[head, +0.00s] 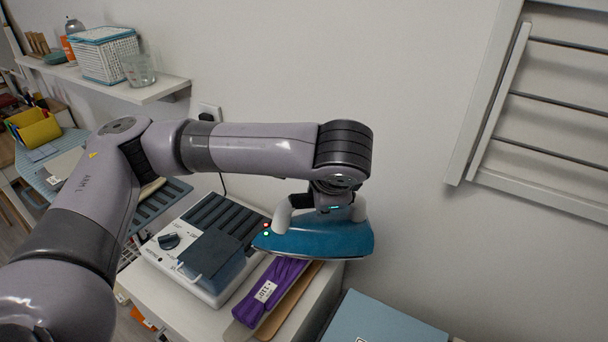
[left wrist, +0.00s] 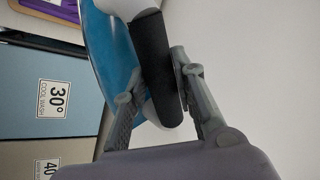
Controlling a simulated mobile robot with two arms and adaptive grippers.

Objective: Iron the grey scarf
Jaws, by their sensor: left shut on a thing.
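A teal iron (head: 318,238) with a white and black handle hangs in the air in the middle of the head view. My left gripper (head: 332,202) is shut on its handle. In the left wrist view the iron's teal body (left wrist: 105,45) shows behind the dark grip, with the fingers of my left gripper (left wrist: 155,75) on both sides of it. The iron is held roughly level, above and to the right of a white station. I see no grey scarf in either view. My right gripper is not in view.
A white station (head: 205,255) with a dial and dark ribbed top stands on a white cabinet. A folded purple cloth (head: 268,290) lies beside it. A light blue surface labelled 30° (left wrist: 50,85) lies lower right in the head view. A wall shelf (head: 150,90) holds a basket and glass.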

